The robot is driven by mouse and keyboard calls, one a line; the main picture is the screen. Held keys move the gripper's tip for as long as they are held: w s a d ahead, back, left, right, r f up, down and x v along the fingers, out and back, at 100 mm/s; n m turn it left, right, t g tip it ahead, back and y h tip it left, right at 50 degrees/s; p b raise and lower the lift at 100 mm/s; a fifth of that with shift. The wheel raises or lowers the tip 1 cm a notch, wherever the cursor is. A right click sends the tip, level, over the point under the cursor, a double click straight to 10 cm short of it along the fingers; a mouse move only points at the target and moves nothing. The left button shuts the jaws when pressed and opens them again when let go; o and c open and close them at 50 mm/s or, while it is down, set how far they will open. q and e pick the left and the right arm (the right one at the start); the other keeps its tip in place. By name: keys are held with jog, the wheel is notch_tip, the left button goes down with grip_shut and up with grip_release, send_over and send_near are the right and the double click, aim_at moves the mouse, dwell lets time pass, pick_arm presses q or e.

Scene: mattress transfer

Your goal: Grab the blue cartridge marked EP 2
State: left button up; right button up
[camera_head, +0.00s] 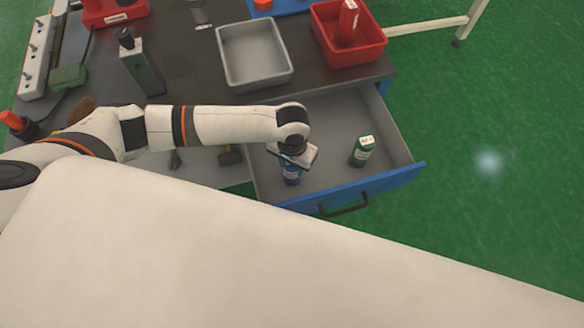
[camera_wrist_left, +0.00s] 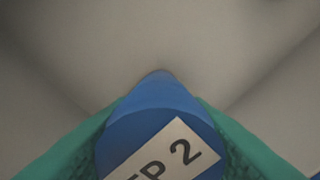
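The blue cartridge (camera_head: 291,175) is in the left part of the open drawer, upright, below my left gripper (camera_head: 291,160). In the left wrist view the blue cartridge (camera_wrist_left: 150,125) shows a white label reading "P 2", its first letter cut off or hidden. The green finger pads of my left gripper lie against the cartridge on both sides, with no gap visible. I cannot tell whether the cartridge's base touches the drawer floor. My right gripper is not in view.
A green cartridge (camera_head: 363,151) stands to the right in the same drawer (camera_head: 395,160), which has a blue front. The worktop behind holds an empty grey tray (camera_head: 254,83) and a red bin (camera_head: 372,48) with a red cartridge (camera_head: 347,22). Green floor is clear at right.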

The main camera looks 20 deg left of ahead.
pick_arm(q)
jog(key=shift+c, duration=1.4)
